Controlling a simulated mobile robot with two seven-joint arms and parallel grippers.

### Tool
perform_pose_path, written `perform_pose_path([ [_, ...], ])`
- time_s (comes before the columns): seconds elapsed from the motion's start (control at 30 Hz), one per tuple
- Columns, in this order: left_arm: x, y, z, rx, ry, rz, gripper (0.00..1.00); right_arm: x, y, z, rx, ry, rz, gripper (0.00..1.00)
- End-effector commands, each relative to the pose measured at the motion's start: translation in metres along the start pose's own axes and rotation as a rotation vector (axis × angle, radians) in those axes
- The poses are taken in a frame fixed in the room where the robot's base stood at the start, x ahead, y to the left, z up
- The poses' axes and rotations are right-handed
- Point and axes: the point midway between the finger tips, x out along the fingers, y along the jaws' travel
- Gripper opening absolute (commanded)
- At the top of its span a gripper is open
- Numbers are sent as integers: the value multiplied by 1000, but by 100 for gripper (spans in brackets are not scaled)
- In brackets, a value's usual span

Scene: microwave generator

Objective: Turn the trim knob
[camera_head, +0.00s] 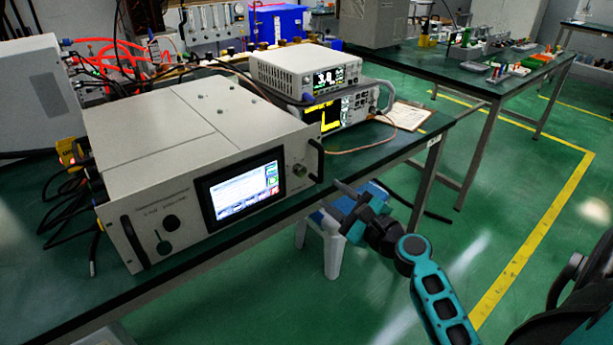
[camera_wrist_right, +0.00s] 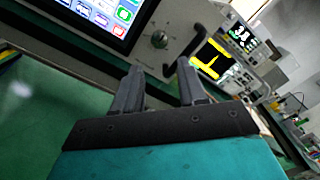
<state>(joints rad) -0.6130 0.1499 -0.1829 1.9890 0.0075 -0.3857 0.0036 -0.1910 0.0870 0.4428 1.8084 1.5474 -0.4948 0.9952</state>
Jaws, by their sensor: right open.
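The microwave generator (camera_head: 200,150) is a beige box with a lit touchscreen (camera_head: 243,188) on its front panel. A small round knob (camera_head: 299,170) sits right of the screen, and it also shows in the right wrist view (camera_wrist_right: 159,39). Which control is the trim knob is not labelled legibly. A dark round control (camera_head: 171,222) sits left of the screen. My right gripper (camera_head: 336,196) is open and empty, in front of and right of the panel. In the wrist view its fingers (camera_wrist_right: 160,72) point toward the small knob, apart from it. My left gripper is not in view.
Two stacked instruments (camera_head: 305,70) stand behind the generator on the green table. The generator's front handle (camera_head: 317,160) stands out right of the small knob. A white stool (camera_head: 333,245) is below the table edge. Cables lie at the left.

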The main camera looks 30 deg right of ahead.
Motion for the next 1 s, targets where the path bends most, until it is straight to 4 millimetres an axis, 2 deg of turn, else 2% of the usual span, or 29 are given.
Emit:
perform_pose_path([
  [0.1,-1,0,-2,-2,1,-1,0,26,-2,2,0,-3,-1,42],
  [0.3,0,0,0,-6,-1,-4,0,64,0,0,0,-1,-1,42],
  [0.5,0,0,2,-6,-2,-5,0,89,0,0,-1,0,0,42],
  [0.7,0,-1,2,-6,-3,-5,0,98,0,0,-2,1,1,42],
  [0.93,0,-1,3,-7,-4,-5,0,98,0,0,-2,1,1,42],
  [1.0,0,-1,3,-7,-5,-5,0,98,0,0,-2,1,1,36],
])
